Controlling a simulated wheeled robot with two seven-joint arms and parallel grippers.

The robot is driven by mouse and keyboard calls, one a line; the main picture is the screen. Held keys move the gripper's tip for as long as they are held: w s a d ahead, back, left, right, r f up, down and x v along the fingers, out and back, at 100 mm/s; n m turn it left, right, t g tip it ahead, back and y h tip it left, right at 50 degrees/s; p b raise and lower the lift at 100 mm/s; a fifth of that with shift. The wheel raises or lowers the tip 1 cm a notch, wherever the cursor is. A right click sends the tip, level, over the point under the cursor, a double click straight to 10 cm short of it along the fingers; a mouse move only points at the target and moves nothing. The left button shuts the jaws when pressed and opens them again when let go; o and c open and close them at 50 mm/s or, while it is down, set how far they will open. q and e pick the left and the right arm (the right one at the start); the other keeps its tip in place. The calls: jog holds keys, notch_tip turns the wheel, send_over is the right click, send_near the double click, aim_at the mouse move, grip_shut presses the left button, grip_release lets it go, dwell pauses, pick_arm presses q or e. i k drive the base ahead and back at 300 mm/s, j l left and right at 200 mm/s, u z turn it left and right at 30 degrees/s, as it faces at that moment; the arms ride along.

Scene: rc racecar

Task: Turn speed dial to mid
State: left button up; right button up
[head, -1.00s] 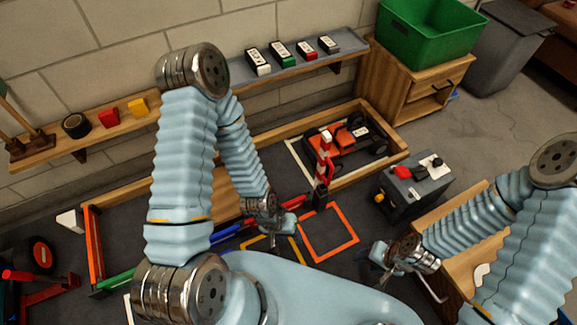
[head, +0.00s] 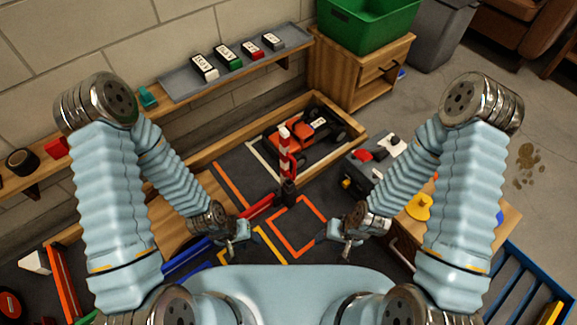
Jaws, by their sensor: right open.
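The dark grey control box (head: 355,166) stands on the floor right of center, partly hidden by my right arm. On its top are a red button (head: 362,155) and a black knob (head: 393,140) on a pale plate; a small yellow part (head: 346,183) is on its near left side. I cannot read any speed marks or the dial's setting. My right gripper (head: 333,241) is open and empty, below and left of the box, apart from it. My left gripper (head: 238,243) is further left, beside the orange floor square; its jaws are too small to judge.
An orange-red racecar (head: 290,136) sits within a wooden-edged track area behind a red-white post (head: 285,155). An orange square outline (head: 299,226) lies between my grippers. A wooden table with a yellow object (head: 419,207) is at right. A green bin (head: 368,22) tops the cabinet.

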aim_at(395, 139)
jog(key=l+z, duration=0.1)
jog(key=z, duration=0.6)
jog(key=k+l, duration=0.05)
